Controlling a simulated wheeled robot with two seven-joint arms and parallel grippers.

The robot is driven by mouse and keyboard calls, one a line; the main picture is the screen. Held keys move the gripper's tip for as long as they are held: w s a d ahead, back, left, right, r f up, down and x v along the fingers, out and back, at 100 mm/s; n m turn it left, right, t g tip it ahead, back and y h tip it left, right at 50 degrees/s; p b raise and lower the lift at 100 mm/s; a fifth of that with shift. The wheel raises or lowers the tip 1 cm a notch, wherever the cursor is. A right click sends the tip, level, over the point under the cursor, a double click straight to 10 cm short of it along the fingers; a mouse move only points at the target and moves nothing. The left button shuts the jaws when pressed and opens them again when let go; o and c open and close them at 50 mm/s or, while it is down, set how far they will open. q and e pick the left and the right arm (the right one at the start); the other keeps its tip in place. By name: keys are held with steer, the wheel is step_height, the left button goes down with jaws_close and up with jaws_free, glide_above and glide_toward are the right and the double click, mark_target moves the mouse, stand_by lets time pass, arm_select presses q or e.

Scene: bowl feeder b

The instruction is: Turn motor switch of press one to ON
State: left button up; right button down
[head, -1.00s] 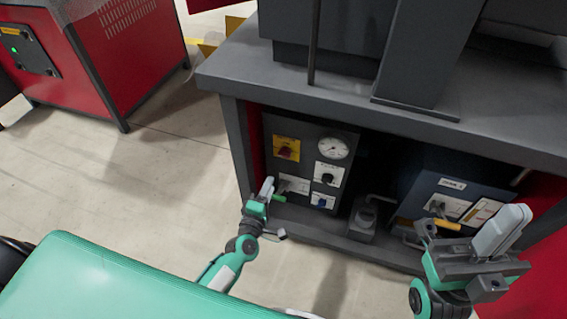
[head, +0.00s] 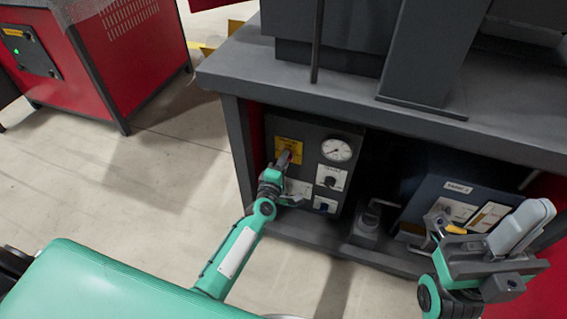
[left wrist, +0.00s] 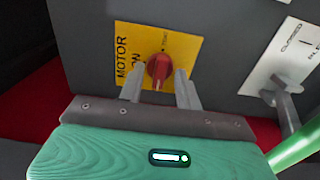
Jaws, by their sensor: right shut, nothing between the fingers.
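The motor switch is a red rotary knob (left wrist: 159,70) on a yellow plate (left wrist: 186,48) reading MOTOR and ON in the left wrist view. The plate (head: 283,146) sits at the upper left of a grey control panel (head: 312,140) in the head view. My left gripper (left wrist: 161,78) is open, with one finger on each side of the knob; contact cannot be told. In the head view my left gripper (head: 285,160) covers most of the knob. My right gripper (head: 525,222) is shut and empty, in front of the right part of the press.
A gauge (head: 337,149) and a black knob (head: 329,182) are right of the motor switch. A lever (left wrist: 284,98) with a green handle is close on the right in the left wrist view. A blue panel (head: 445,175) stands further right. The grey table (head: 240,75) overhangs the panels.

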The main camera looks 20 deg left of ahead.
arm_select(q)
jaws_close()
